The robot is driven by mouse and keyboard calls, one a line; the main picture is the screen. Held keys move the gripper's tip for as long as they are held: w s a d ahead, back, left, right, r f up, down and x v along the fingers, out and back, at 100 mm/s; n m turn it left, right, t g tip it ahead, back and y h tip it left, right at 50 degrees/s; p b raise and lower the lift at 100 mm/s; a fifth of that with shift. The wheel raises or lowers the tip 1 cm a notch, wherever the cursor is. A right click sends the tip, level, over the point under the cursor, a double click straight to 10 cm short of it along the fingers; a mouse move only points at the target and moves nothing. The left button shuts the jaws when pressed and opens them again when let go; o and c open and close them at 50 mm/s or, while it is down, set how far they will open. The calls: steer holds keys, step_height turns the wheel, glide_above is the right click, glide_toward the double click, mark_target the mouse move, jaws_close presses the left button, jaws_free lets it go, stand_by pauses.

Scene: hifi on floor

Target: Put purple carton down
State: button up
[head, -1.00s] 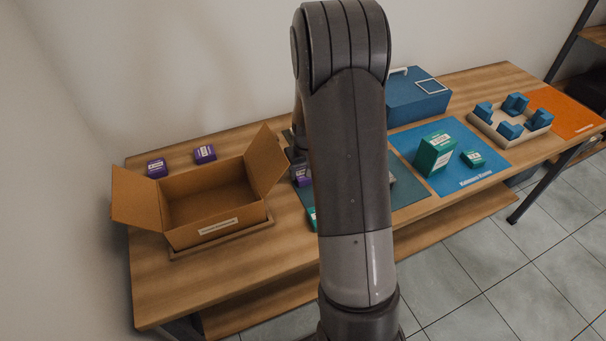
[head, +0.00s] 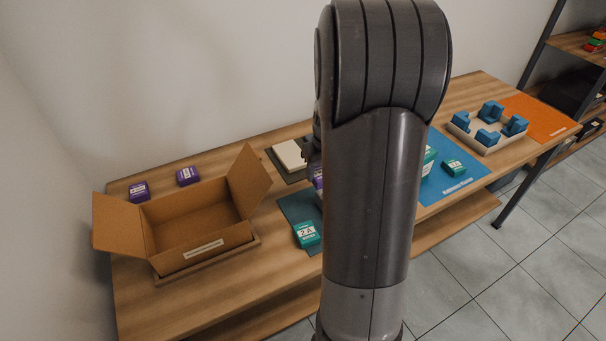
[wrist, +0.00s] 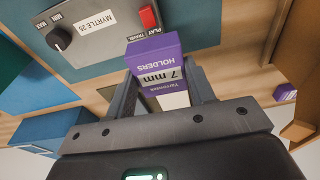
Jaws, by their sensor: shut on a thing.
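My gripper (wrist: 162,84) is shut on a purple and white carton (wrist: 158,70) lettered "HOLDERS 7 mm" in the wrist view. A grey device (wrist: 95,38) with a black knob, a red switch and a "MYRTLE 25" label is close beside the carton in that view. I cannot tell whether the carton touches it or the surface below. In the head view, a sliver of purple (head: 318,176) shows beside my arm, which hides most of the gripper area. Two other purple cartons (head: 139,191) (head: 187,176) stand on the table at the back left.
An open cardboard box (head: 200,242) stands at the left of the wooden table. A teal carton (head: 306,234) lies on a mat beside my arm. A pale flat object (head: 290,155) sits behind. Right are a blue mat (head: 440,187), a tray with blue blocks (head: 474,143) and an orange mat (head: 540,120).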

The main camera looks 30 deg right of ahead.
steer(key=shift+s+d+r, duration=0.45)
steer(key=shift+s+d, duration=0.05)
steer(key=shift+d, duration=0.05)
steer(key=shift+w, duration=0.1)
steer(key=w+a+n, duration=0.2)
steer(key=w+a, duration=0.4)
steer(key=w, duration=0.6)
steer(key=w+a+n, duration=0.3)
steer(key=w+a, duration=0.3)
steer(key=w, duration=0.6)
steer(key=shift+y, duration=0.4)
steer(key=w+a+f, duration=0.2)
steer(key=a, duration=0.1)
steer(key=w+a+f, duration=0.1)
steer(key=a+f, duration=0.1)
steer(key=a, duration=0.1)
steer(key=w+a+f, duration=0.2)
steer(key=a, duration=0.1)
steer(key=shift+w+a+f, duration=0.3)
steer(key=shift+a+f, duration=0.05)
steer(key=shift+f, duration=0.05)
steer(key=shift+w+a+f, duration=0.1)
steer(key=shift+a+f, duration=0.15)
steer(key=shift+f, duration=1.85)
steer(key=shift+f, duration=0.1)
